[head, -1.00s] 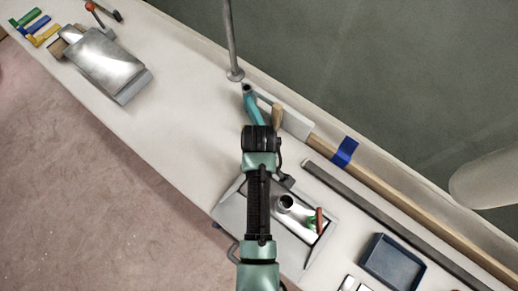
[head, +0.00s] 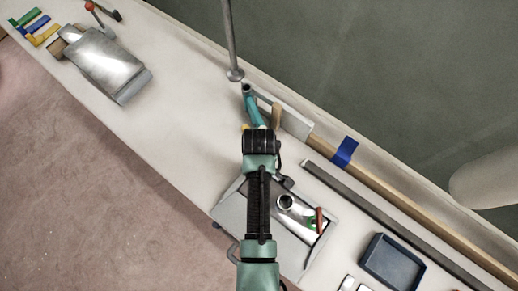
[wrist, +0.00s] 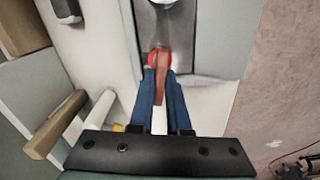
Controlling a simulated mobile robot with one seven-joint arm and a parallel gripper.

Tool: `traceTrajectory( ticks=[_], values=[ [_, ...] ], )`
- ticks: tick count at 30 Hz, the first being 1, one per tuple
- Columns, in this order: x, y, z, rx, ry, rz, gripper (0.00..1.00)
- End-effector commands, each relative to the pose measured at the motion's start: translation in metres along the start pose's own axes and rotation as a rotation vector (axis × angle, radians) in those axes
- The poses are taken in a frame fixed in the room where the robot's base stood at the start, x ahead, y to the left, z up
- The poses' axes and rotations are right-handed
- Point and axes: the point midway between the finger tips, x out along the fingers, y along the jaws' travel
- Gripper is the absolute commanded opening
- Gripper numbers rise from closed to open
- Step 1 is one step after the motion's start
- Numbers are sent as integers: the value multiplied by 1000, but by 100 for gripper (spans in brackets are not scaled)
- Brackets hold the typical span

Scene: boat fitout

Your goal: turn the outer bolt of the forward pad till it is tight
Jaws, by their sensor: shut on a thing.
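In the wrist view my gripper (wrist: 162,76) has its two blue fingers closed on a narrow red-brown handle (wrist: 162,62). The handle's red end reaches beyond the fingertips, over a grey metal surface (wrist: 202,40). In the head view my fingers are hidden under my dark wrist (head: 261,141). I cannot pick out the forward pad or its outer bolt for certain. I cannot tell whether the held handle touches a bolt.
A metal post (head: 235,74) stands on the white bench beyond my wrist. A wooden rail (head: 400,205) and blue bin (head: 391,262) are at right.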

Motion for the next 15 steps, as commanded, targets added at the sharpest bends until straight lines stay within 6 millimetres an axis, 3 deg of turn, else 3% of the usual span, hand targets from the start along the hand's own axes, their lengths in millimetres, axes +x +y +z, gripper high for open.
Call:
traceTrajectory(
  ticks=[8,15],
  values=[
    [-2,0,0,38,-1,-1,0],
    [-3,0,0,176,-1,-1,0]
  ],
)
